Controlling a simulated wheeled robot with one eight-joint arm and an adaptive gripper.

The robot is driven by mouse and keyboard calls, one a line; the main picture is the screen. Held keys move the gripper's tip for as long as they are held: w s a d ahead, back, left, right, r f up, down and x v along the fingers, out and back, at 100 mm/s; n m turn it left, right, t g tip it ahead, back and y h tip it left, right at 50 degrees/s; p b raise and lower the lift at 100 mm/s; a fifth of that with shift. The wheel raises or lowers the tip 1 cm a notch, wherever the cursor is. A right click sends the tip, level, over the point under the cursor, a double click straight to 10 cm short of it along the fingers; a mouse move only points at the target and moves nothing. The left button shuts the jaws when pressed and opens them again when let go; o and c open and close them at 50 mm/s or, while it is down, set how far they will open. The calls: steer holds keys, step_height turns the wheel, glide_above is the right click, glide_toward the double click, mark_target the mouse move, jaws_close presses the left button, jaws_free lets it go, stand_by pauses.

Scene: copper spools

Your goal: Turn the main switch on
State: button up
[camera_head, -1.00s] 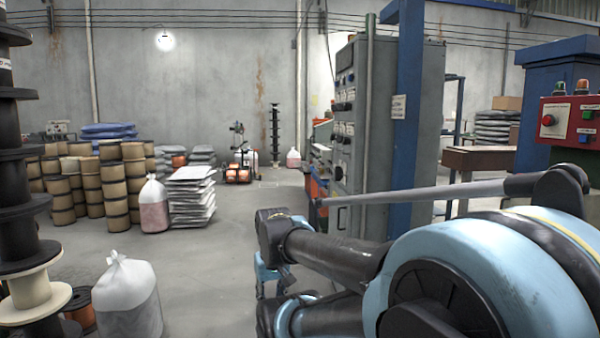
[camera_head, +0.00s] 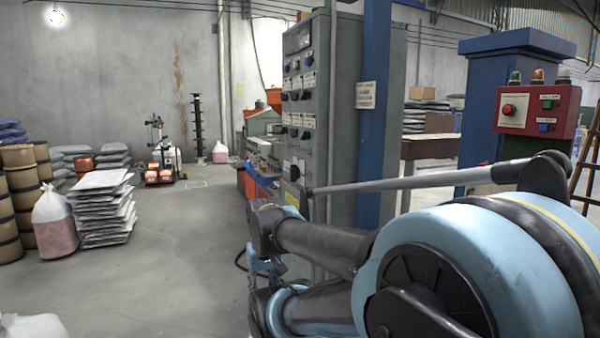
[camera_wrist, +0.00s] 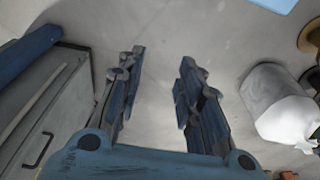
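A tall grey control cabinet (camera_head: 342,100) stands right of centre in the head view. Its left-facing panel carries rows of dark knobs (camera_head: 294,97) with pale labels. Lower on that panel is a larger dark switch (camera_head: 294,172) with a yellow label below it; its setting is too small to read, and no label naming the main switch is legible. My gripper (camera_wrist: 162,58) is open and empty in the wrist view, over bare floor. In the head view it is low, before the cabinet, partly hidden by my arm. The wrist view shows the cabinet side (camera_wrist: 45,110) at left.
A blue post (camera_head: 375,100) stands beside the cabinet. A red control box (camera_head: 537,110) is at right. Stacked white sheets (camera_head: 105,210) and a filled bag (camera_head: 55,225) stand at left. A white bag (camera_wrist: 275,100) shows in the wrist view. The floor at centre-left is clear.

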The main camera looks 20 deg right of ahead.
steer(key=shift+w+d, duration=0.15)
steer(key=shift+w, duration=0.05)
steer(key=shift+o, duration=0.6)
steer(key=w+d+r+n+h, duration=0.3)
steer(key=w+d+r, duration=0.3)
steer(key=w, duration=0.5)
steer(key=w+d+r+n+g+h, duration=0.1)
steer(key=w+d+r+n+h, duration=0.2)
steer(key=w+r, duration=0.6)
steer(key=w+d+r+n+h, duration=0.35)
steer(key=w+d+r, duration=0.2)
steer(key=w, duration=0.65)
steer(key=w+d+r+n+h, duration=0.15)
steer(key=w+n+h, duration=0.3)
steer(key=w, duration=1.55)
steer(key=n+h, duration=0.4)
glide_toward(294, 173)
steer(key=w+d+r, duration=0.1)
steer(key=w+d, duration=0.1)
steer(key=d, duration=0.6)
steer(key=shift+r+g, duration=0.3)
steer(key=shift+r, duration=0.1)
steer(key=shift+d, duration=0.15)
steer(key=shift+c, duration=0.5)
